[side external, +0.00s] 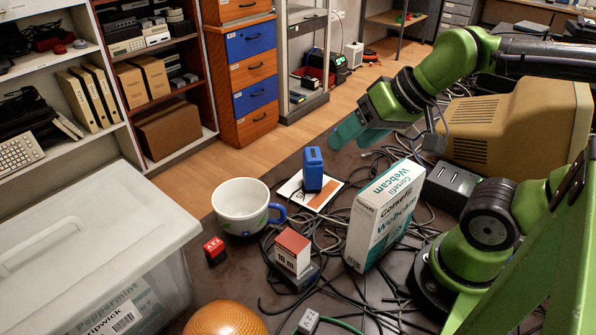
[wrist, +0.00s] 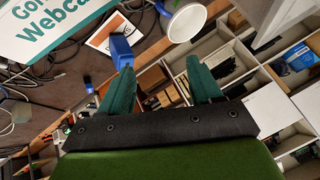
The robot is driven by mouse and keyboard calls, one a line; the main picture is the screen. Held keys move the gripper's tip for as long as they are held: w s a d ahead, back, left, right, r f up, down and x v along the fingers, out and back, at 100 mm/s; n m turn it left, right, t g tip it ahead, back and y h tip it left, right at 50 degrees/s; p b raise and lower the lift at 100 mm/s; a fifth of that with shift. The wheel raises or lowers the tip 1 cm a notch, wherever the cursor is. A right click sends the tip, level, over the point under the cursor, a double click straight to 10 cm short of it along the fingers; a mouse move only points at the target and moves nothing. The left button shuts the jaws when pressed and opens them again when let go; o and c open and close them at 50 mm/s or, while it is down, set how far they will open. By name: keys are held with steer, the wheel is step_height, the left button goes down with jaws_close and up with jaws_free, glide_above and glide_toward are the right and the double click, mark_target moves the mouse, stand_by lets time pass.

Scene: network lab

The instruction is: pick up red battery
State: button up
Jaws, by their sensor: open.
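Two small red things are on the dark table in the side view. One is a small black block with a red lettered top (side external: 214,250), left of and in front of the mug. The other is a red-and-white block (side external: 293,250) on a dark base, in front of the mug's handle. I cannot tell which is the red battery. Neither shows clearly in the wrist view.
A white mug (side external: 240,203) and a blue block (side external: 313,180) on a card stand mid-table. An upright webcam box (side external: 385,215) stands to their right among loose black cables. A lidded translucent bin (side external: 90,240) is at left. An orange ball (side external: 225,319) is in front.

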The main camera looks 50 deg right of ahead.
steer(key=shift+c, duration=0.9)
